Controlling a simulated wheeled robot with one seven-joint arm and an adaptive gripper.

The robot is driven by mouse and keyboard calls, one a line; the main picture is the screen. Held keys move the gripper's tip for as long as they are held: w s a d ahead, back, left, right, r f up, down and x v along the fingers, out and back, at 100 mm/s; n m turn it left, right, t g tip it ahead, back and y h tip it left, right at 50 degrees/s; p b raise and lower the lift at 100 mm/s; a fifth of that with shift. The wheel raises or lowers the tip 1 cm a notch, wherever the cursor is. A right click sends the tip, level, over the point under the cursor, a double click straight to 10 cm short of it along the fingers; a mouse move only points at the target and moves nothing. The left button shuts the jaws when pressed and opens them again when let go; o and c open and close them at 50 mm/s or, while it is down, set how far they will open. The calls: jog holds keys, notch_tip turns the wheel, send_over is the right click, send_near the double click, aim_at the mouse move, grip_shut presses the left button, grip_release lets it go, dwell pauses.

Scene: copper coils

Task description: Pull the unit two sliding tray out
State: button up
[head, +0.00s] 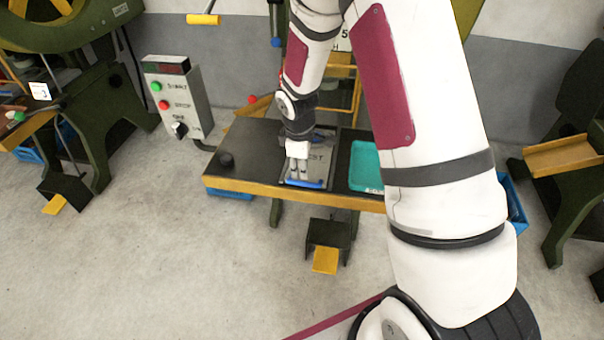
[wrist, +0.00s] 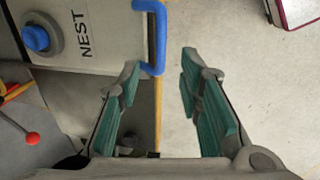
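The sliding tray (head: 318,165) is a grey plate marked NEST in the middle press unit, set in its dark bed; no unit number is readable on it. Its blue bar handle (head: 303,184) runs along the front edge, near the yellow bed edge. The wrist view shows the tray (wrist: 105,45) at upper left, with the handle (wrist: 160,38) along its right side. My gripper (head: 298,172) is above the tray's front. In the wrist view my gripper (wrist: 162,62) is open, green-padded fingers apart, with the handle's lower end between the fingertips in the picture. Contact cannot be told.
A teal tray (head: 366,165) lies right of the NEST tray. A control box (head: 176,95) with green and red buttons stands at left. A yellow foot pedal (head: 325,260) sits below the bed. Other presses stand on both sides; the floor in front is mostly clear.

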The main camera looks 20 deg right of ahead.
jog(key=shift+s+a+r, duration=0.1)
jog(key=shift+s+r, duration=0.1)
jog(key=shift+r, duration=0.8)
jog(key=shift+s+a+r, duration=0.1)
jog(key=shift+s+r, duration=0.05)
jog(key=shift+r, duration=0.8)
